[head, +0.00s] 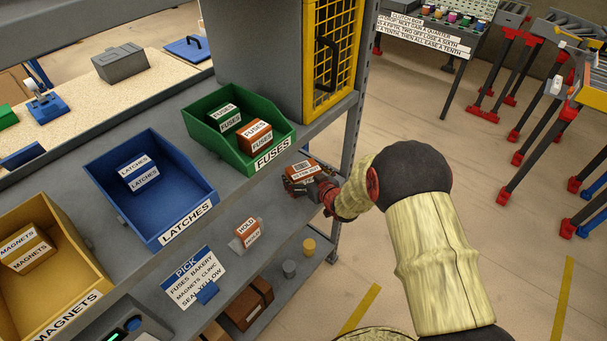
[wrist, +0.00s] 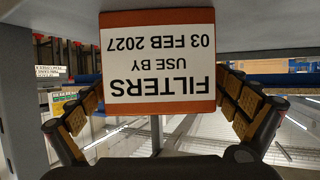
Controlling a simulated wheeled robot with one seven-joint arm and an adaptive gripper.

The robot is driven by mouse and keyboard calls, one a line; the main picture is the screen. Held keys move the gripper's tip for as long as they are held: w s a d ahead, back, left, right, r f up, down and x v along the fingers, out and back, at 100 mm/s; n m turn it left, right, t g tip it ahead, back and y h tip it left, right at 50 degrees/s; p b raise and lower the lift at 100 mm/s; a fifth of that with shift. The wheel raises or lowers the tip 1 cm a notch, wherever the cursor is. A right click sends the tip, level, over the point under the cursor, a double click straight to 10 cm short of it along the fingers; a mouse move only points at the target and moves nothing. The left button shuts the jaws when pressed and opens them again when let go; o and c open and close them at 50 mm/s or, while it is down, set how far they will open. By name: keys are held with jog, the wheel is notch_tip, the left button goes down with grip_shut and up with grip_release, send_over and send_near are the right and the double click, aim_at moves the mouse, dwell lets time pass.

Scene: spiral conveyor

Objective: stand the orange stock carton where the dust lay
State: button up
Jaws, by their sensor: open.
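An orange carton (head: 303,168) with a white label stands on the grey shelf, right of the green bin. In the wrist view this carton (wrist: 158,105) fills the upper middle, and its upside-down label reads FILTERS, USE BY 03 FEB 2027. My gripper (head: 322,188) is at the carton on the shelf's right side. In the wrist view its fingers are spread on both sides of the carton, open; whether a pad touches it I cannot tell. No dust can be made out.
A green FUSES bin (head: 278,152), blue LATCHES bin (head: 199,222) and yellow MAGNETS bin (head: 85,292) line the shelf.

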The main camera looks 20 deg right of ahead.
jog(key=shift+r, duration=0.25)
jog(key=p+v, duration=0.4)
jog(key=v, duration=0.8)
jog(key=s+d+r+m+g+h, duration=0.15)
jog(key=s+r, duration=0.25)
jog(key=r, duration=0.6)
jog(key=s+d+r+g+h, duration=0.2)
jog(key=s+r+h, duration=0.1)
jog(key=r, duration=0.6)
jog(key=s+a+r+g, duration=0.2)
jog(key=s+a+r, duration=0.1)
jog(key=s, duration=0.8)
jog(key=s+a+r+m+g+y, duration=0.1)
jog(key=s+a+r+g, duration=0.1)
jog(key=s, duration=1)
notch_tip(320, 180, up, 2)
jog(key=shift+a+r, duration=0.2)
jog(key=shift+a, duration=0.3)
jog(key=shift+s+y, duration=0.1)
jog(key=shift+y, duration=0.15)
